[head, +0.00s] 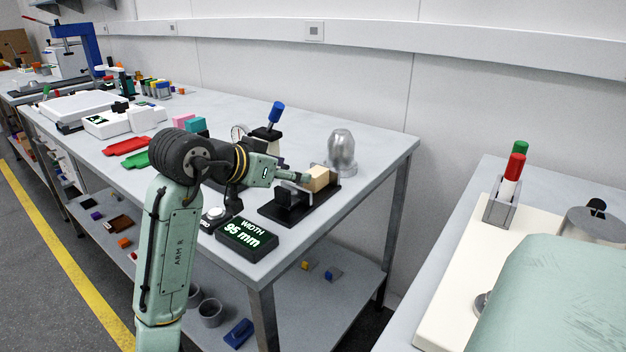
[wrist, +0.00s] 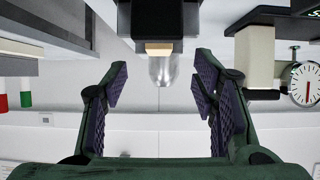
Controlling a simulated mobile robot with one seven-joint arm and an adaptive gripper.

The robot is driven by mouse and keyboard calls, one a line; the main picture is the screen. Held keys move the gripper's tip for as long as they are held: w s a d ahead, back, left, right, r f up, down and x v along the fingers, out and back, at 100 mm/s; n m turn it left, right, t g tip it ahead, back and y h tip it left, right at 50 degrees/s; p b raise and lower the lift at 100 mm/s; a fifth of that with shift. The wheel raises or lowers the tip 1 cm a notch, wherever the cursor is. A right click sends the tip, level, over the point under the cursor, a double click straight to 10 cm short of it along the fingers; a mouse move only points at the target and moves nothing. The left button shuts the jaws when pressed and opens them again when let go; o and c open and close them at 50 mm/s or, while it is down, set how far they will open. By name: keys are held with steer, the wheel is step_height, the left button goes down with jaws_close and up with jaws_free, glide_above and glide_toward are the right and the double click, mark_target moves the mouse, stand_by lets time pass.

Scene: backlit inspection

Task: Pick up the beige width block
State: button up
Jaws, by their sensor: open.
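The beige width block (head: 317,178) sits on a black fixture (head: 300,205) near the corner of the grey bench. In the wrist view, which looks upside down, a small beige face of the block (wrist: 158,47) shows beyond and above the fingertips, partly covered by a black part of the fixture. My gripper (head: 303,177) reaches toward the block from the left in the head view. In the wrist view my gripper (wrist: 160,88) is open, its two padded fingers apart with nothing between them. Whether a finger touches the block cannot be told.
A silver domed vessel (head: 341,152) stands just behind the block. A display reading "WIDTH 95 mm" (head: 247,236) lies in front. A dial gauge (wrist: 305,84) and a blue-handled stand (head: 275,113) are close by. The bench's right corner is bare.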

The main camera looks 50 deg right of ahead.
mark_target(314, 172)
steer(key=x, duration=0.4)
steer(key=shift+d, duration=0.1)
steer(key=p+x, duration=0.1)
steer(key=x, duration=0.1)
steer(key=p+x, duration=0.1)
steer(key=x, duration=0.1)
steer(key=shift+s+d+r, duration=0.1)
steer(key=shift+d+r, duration=0.2)
steer(key=shift+d+f, duration=0.25)
steer(key=shift+d, duration=0.1)
jaws_close()
